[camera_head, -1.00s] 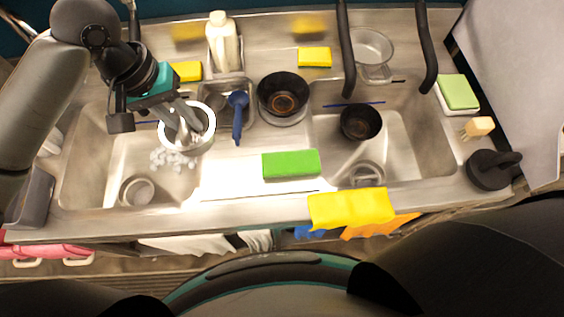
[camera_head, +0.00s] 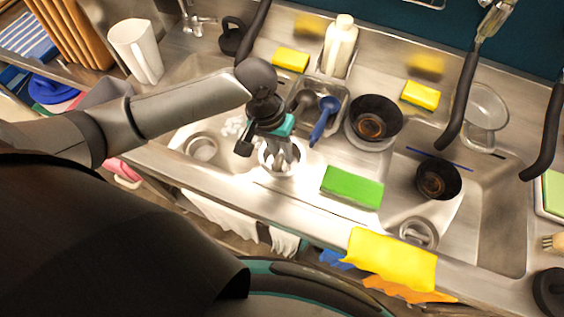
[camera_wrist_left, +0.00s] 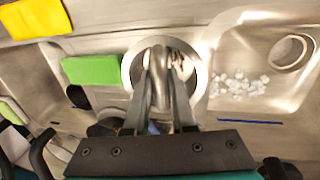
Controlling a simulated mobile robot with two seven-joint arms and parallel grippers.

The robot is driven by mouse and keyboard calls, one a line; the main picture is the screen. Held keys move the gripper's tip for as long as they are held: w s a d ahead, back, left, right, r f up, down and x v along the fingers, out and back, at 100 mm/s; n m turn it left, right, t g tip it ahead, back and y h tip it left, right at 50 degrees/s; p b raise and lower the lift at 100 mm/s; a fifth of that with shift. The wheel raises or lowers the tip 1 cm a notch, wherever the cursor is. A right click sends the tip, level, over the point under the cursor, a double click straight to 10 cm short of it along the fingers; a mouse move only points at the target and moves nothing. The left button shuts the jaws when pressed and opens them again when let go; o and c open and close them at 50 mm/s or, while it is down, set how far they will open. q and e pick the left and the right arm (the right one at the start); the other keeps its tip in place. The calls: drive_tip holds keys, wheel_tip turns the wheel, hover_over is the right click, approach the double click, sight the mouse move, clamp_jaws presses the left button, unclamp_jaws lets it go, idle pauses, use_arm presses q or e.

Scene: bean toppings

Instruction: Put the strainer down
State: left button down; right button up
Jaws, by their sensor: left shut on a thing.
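The strainer (camera_head: 280,173), a round metal bowl with a pale rim, is over the flat strip between the two sink basins, left of the green sponge (camera_head: 352,187). It also shows in the left wrist view (camera_wrist_left: 201,74). My left gripper (camera_head: 281,153) points down and is shut on the strainer; its fingers hide part of the bowl. I cannot tell whether the strainer's bottom touches the counter. My right gripper is not in view.
Small white pieces (camera_wrist_left: 238,86) lie in the left basin (camera_head: 178,138) beside the strainer. A blue brush (camera_head: 323,118), a black pan (camera_head: 375,118) and a white bottle (camera_head: 340,47) stand behind. A yellow cloth (camera_head: 392,258) hangs at the front edge.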

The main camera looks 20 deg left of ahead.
use_arm(q)
drive_tip(key=shift+a+b+x, duration=0.1)
drive_tip(key=shift+a+x, duration=0.1)
drive_tip(key=shift+x, duration=0.7)
drive_tip(key=shift+a+b+x, duration=0.1)
drive_tip(key=shift+a+x, duration=0.05)
drive_tip(key=shift+x, duration=0.7)
drive_tip(key=shift+a+b+x, duration=0.1)
drive_tip(key=shift+a+x, duration=0.1)
drive_tip(key=shift+x, duration=0.7)
drive_tip(key=shift+f, duration=0.2)
drive_tip(key=c, duration=0.8)
unclamp_jaws()
drive_tip(key=shift+o, duration=0.2)
drive_tip(key=p+v, duration=0.1)
drive_tip(key=v, duration=1.1)
drive_tip(key=shift+r, duration=0.1)
